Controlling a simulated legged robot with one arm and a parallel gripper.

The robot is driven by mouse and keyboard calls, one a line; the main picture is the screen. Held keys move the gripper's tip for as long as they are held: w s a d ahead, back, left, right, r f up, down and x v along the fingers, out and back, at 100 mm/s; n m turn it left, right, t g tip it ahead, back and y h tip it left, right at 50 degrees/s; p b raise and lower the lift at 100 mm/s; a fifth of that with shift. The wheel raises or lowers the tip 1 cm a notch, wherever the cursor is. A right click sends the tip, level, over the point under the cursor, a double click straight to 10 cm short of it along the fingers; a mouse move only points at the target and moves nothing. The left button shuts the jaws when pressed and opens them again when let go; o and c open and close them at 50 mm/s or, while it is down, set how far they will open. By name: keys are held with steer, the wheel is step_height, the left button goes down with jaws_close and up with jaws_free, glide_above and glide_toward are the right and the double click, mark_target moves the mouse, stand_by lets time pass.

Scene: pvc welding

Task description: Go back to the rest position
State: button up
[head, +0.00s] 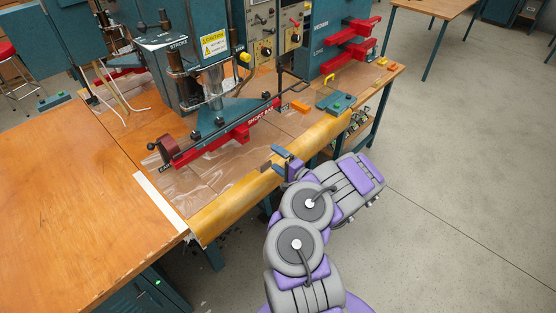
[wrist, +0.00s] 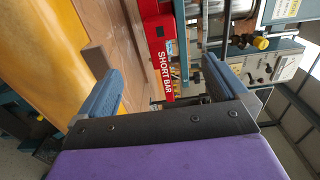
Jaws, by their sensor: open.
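My gripper (head: 277,160) is at the front edge of the welding machine's wooden table (head: 215,172), over the yellow rounded edge (head: 232,200). Its two blue-grey fingers are apart with nothing held between them. In the wrist view my gripper (wrist: 160,75) is open too, with the red bar marked SHORT BAR (wrist: 160,52) seen between and beyond the fingers. A small brown block (head: 265,167) is close by the fingertips in the head view. It also shows beside the left finger in the wrist view (wrist: 95,60); I cannot tell whether they touch.
The welding press (head: 205,70) stands behind the bar. An orange block (head: 300,106) and a teal control box with buttons (head: 336,103) are on the table at right. A large wooden table (head: 65,200) adjoins at left. The grey floor (head: 460,190) at right is clear.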

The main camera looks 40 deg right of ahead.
stand_by(0.3)
steer(key=w+a+r+n+g+y, duration=0.1)
steer(key=w+a+r+n+y, duration=0.3)
steer(key=a+r, duration=0.5)
steer(key=w+a+r+n+g+y, duration=0.1)
steer(key=w+a+r+n+y, duration=0.15)
steer(key=a+r+y, duration=0.6)
steer(key=s+a+r+n+g+y, duration=0.1)
steer(key=s+a+r+n+g, duration=0.25)
steer(key=a, duration=0.45)
steer(key=s+a+r+n+g+y, duration=0.1)
steer(key=s+a+r+n+g, duration=0.2)
steer(key=a, duration=0.5)
steer(key=s+a+r+n+g+y, duration=0.1)
steer(key=s+a+r+g, duration=0.2)
steer(key=a, duration=0.5)
steer(key=s+a+n+g+h, duration=0.25)
steer(key=s+a+g, duration=0.25)
steer(key=s, duration=0.4)
steer(key=s+a+n+g+h, duration=0.2)
steer(key=s+a+g+h, duration=0.2)
steer(key=s, duration=0.4)
steer(key=s+d+f+m+h, duration=0.1)
steer(key=s+d+f+h, duration=0.1)
steer(key=s+d+h, duration=0.8)
steer(key=s+d, duration=0.3)
steer(key=s, duration=0.3)
steer(key=shift+s+d+f+t, duration=0.35)
steer(key=shift+f, duration=0.05)
